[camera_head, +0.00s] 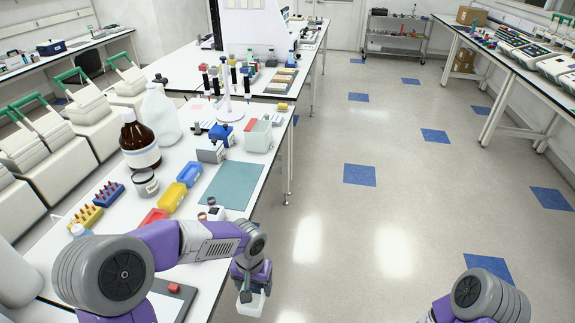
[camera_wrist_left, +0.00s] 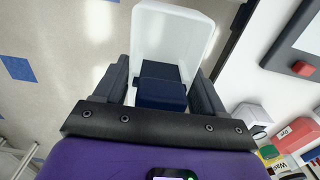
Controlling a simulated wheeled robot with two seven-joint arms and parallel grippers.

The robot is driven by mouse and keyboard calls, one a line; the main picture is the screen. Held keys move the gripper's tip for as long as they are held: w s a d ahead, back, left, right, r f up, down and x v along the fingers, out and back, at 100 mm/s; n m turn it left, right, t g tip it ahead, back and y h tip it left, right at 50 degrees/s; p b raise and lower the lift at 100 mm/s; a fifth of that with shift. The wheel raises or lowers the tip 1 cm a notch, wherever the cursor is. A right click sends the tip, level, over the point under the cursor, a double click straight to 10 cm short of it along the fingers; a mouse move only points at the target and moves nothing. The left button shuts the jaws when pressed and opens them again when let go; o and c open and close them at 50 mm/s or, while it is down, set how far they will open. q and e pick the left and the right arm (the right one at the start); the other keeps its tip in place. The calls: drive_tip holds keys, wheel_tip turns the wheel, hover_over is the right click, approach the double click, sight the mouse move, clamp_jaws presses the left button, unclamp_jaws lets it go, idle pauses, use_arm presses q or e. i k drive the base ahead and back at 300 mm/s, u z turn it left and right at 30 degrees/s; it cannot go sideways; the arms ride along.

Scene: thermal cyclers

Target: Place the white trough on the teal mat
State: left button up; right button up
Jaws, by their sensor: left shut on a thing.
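The white trough (camera_head: 250,305) is held in my left gripper (camera_head: 251,283), over the floor just off the right edge of the bench, near the front. In the left wrist view the trough (camera_wrist_left: 172,38) sits between the two dark fingers of the left gripper (camera_wrist_left: 162,78), which are shut on it. The teal mat (camera_head: 231,184) lies flat on the bench, farther back than the gripper, and its visible surface is bare. My right arm shows at the lower right, but its gripper is out of view.
Yellow (camera_head: 172,197), blue (camera_head: 190,174) and red (camera_head: 154,217) trays lie left of the mat. Small dark-topped items (camera_head: 212,210) stand at the mat's front edge. The floor to the right is open.

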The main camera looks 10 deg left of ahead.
sight(234, 182)
drive_tip(key=z, duration=0.1)
drive_tip(key=i, duration=1.4)
drive_tip(key=u, duration=0.55)
drive_tip(key=i, duration=0.6)
drive_tip(key=u, duration=0.25)
